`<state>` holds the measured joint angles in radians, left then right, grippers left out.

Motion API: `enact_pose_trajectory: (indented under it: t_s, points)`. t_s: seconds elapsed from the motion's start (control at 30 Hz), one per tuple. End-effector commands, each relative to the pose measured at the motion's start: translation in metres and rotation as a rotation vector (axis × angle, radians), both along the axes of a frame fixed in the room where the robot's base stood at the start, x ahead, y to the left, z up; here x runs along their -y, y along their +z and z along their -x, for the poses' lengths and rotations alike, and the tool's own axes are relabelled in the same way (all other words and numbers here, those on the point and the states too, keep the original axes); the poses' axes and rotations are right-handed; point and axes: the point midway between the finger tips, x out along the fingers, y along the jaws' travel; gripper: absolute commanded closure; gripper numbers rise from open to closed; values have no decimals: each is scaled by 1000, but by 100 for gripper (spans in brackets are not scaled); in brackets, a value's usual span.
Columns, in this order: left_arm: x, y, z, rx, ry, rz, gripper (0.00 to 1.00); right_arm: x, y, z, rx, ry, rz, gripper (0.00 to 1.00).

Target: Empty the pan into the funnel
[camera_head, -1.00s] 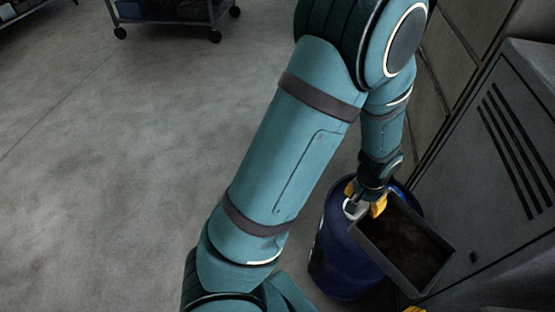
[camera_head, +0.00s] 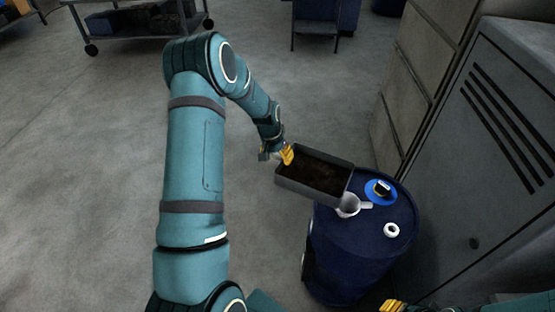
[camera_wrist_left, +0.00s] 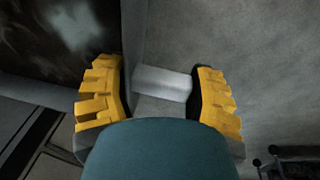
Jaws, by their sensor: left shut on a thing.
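The grey rectangular pan (camera_head: 303,192) holds a dark layer of oil-like liquid (camera_head: 318,173) and looks about level. My left gripper (camera_head: 276,154) is shut on its far left end. In the left wrist view, the yellow fingers (camera_wrist_left: 160,98) are on either side of a light grey tab (camera_wrist_left: 162,82), with the dark contents (camera_wrist_left: 60,40) at left. The pale funnel (camera_head: 348,206) sits on top of a blue drum (camera_head: 345,255), just by the pan's near right corner, which partly hides it. Only yellow tips of my right gripper (camera_head: 393,306) show at the bottom edge.
A blue disc with a black top (camera_head: 381,191) and a white ring (camera_head: 391,230) lie on the drum. A grey louvred cabinet (camera_head: 490,130) stands close at right. A wheeled cart (camera_head: 135,28) is far back. Floor at left is clear.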

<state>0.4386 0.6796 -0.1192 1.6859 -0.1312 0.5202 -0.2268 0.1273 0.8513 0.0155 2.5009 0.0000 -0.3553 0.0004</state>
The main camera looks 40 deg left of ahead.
Motion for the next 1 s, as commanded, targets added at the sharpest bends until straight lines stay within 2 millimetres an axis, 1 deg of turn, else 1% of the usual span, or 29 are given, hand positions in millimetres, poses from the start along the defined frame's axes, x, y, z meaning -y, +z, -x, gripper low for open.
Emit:
enact_pose_trajectory:
  t_s: [0.17, 0.47, 0.7, 1.0]
  points:
    - [2, 11, -2, -9, -3, -50, 86, 0, 11, 2, -4, 1, 0, 61]
    - [5, 34, -3, -36, -4, -201, 86, -1, 32, 5, -13, 3, -3, 61]
    - [6, 41, -2, -55, -1, -274, 86, -1, 38, 7, -17, 3, -3, 61]
    - [5, 43, -2, -57, 2, -291, 86, -1, 38, 7, -18, 4, -4, 61]
